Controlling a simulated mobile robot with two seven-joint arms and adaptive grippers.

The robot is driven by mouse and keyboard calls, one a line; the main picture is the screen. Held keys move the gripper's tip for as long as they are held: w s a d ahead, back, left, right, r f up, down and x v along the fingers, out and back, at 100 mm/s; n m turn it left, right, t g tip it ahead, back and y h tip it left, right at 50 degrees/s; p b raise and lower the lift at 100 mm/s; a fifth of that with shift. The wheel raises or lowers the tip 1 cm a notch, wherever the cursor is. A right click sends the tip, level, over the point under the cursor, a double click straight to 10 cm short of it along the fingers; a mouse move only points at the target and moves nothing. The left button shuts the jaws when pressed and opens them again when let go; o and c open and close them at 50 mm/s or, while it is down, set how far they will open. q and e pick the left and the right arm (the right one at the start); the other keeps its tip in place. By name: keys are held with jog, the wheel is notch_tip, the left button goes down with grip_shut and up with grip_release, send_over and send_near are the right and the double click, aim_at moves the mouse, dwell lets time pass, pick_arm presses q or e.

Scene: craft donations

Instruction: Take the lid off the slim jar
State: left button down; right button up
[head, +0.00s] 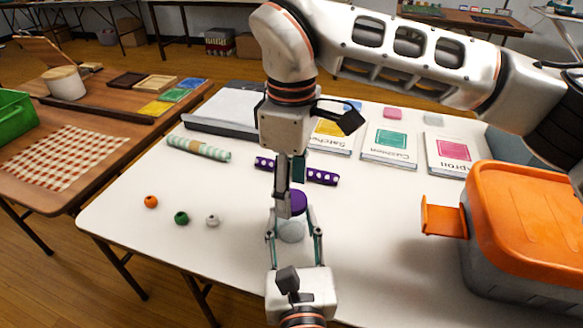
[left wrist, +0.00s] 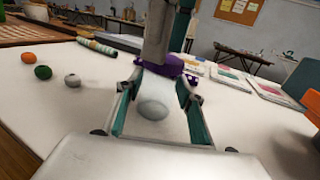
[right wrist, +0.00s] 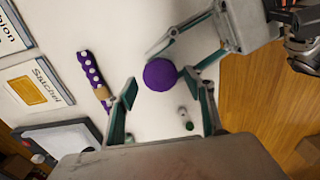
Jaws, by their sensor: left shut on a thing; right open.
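The slim jar (head: 291,234) is pale and translucent and stands upright near the table's front edge. Its round purple lid (head: 298,203) is on top; the lid also shows from above in the right wrist view (right wrist: 160,75). My left gripper (head: 293,236) is shut on the jar's body from the front, a finger on either side, as the left wrist view shows with the jar (left wrist: 153,107). My right gripper (head: 290,186) points down over the lid, open, its fingers apart (right wrist: 165,95) with the lid beyond them. One finger partly hides the lid in the head view.
A purple dotted roll (head: 322,177) lies behind the jar, a striped roll (head: 198,149) farther left. Orange (head: 150,201), green (head: 181,217) and grey (head: 212,220) balls lie left. A large orange-lidded bin (head: 530,225) stands right. Table between jar and bin is clear.

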jog(key=shift+f, duration=0.75)
